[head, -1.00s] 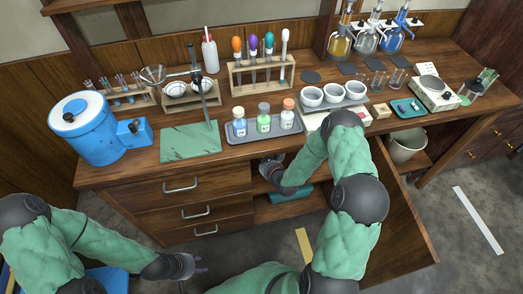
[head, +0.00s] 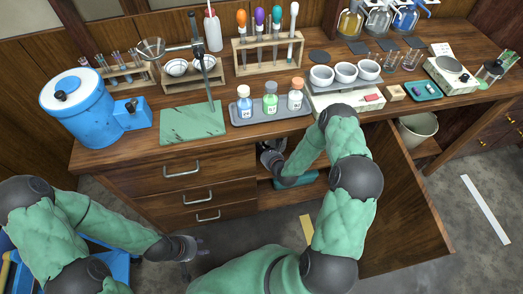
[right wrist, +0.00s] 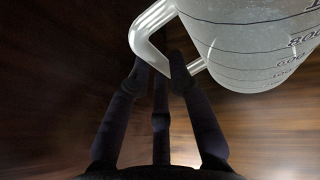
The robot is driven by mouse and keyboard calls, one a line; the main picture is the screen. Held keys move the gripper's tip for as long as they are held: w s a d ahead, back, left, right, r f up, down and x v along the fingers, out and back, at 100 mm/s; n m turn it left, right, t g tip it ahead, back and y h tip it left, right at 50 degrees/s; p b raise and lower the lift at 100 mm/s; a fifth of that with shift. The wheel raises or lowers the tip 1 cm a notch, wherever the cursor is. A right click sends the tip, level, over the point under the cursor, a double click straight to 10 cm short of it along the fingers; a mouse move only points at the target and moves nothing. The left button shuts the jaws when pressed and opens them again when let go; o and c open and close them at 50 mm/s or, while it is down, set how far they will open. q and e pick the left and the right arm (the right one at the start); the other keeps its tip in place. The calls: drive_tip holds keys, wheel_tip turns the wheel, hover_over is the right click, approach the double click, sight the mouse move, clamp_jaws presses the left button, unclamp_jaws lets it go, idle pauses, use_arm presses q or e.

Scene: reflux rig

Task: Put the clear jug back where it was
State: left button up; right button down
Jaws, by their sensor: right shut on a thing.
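The clear jug (right wrist: 245,40) has dark graduation marks and a pale handle. It fills the upper right of the right wrist view and appears upright. My right gripper (right wrist: 163,72) is shut on the jug's handle (right wrist: 146,42). In the head view my right gripper (head: 268,152) reaches into the open cabinet (head: 262,190) below the worktop. The jug itself is hidden there by the worktop and my arm. My left gripper (head: 203,248) is empty, with its fingers apart, low in front of the drawers.
The cabinet door (head: 402,205) stands open on the right. A teal item (head: 312,178) lies inside the cabinet. Above it, the worktop (head: 235,148) carries a bottle tray (head: 272,116), white cups (head: 345,72) and a blue drum (head: 78,112). A bin (head: 418,130) stands right of the door.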

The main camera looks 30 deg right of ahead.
drive_tip(key=shift+f, duration=0.55)
drive_tip(key=shift+r, duration=0.1)
drive_tip(key=c, duration=1.1)
unclamp_jaws()
drive_tip(key=shift+c, duration=0.2)
